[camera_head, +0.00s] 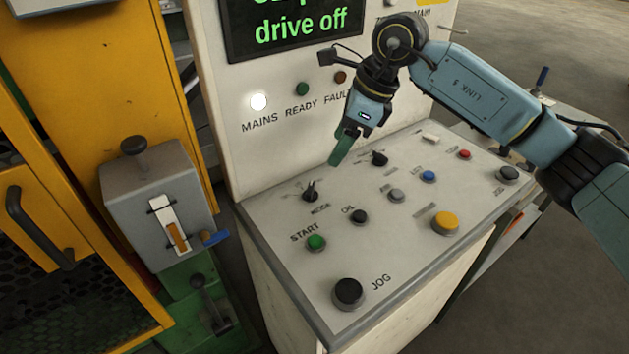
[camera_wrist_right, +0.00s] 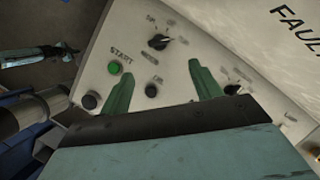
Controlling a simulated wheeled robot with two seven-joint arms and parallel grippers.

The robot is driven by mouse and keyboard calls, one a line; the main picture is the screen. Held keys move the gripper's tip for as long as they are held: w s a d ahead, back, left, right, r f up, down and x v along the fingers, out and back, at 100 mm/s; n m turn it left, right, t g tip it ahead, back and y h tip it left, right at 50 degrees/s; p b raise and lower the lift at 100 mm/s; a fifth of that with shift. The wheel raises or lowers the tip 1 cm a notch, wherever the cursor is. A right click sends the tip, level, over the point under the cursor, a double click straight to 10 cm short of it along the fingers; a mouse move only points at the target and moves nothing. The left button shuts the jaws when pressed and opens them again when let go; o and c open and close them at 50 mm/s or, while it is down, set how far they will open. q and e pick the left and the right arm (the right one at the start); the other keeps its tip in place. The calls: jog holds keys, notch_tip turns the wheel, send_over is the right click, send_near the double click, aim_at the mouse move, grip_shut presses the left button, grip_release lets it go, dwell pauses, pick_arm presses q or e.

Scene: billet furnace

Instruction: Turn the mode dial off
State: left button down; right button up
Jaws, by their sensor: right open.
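The mode dial (camera_head: 310,191) is a small black rotary knob on the sloped white panel, above the green START button. Its label is blurred. It also shows in the right wrist view (camera_wrist_right: 158,42), beyond the fingertips. I cannot tell its exact setting. My right gripper (camera_head: 342,150) hangs over the panel, above and to the right of the dial, with green fingers pointing down. In the wrist view the right gripper (camera_wrist_right: 161,70) has its two fingers spread apart with nothing between them.
A second black knob (camera_head: 379,158) sits right of the dial, close to my right gripper. Several buttons cover the panel, including START (camera_head: 316,242) and a yellow one (camera_head: 445,222). A screen (camera_head: 292,24) reading "drive off" stands behind. A grey lever box (camera_head: 158,205) is left.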

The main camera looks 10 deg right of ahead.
aim_at(312, 188)
jog(key=x, duration=1.2)
jog(key=shift+a, duration=0.15)
jog(key=c, duration=1)
